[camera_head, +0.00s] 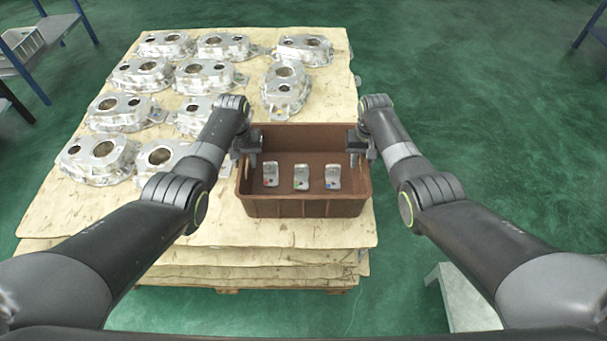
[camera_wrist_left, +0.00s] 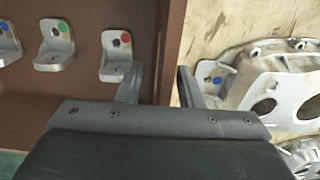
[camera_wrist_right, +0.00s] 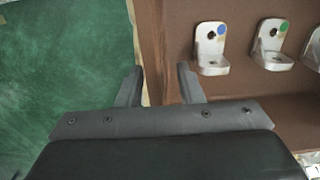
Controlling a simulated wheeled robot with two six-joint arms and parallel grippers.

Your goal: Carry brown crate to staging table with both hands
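The brown crate (camera_head: 305,207) sits upright near the front right of the cardboard-topped stack. Three small metal brackets stand in it, with red (camera_head: 270,175), green (camera_head: 301,177) and blue (camera_head: 332,176) dots. My left gripper (camera_head: 249,155) is at the crate's left wall; in the left wrist view its fingers (camera_wrist_left: 160,88) are apart on either side of the wall rim. My right gripper (camera_head: 358,155) is at the right wall; in the right wrist view its fingers (camera_wrist_right: 160,88) are also apart, astride that rim. I cannot tell which table is the staging table.
Several aluminium castings (camera_head: 205,75) cover the stack (camera_head: 290,235) left of and behind the crate. A blue-framed table (camera_head: 50,30) with a grey bin (camera_head: 22,43) stands far left. A pale low object (camera_head: 465,300) is at the lower right. Green floor on the right is mostly clear.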

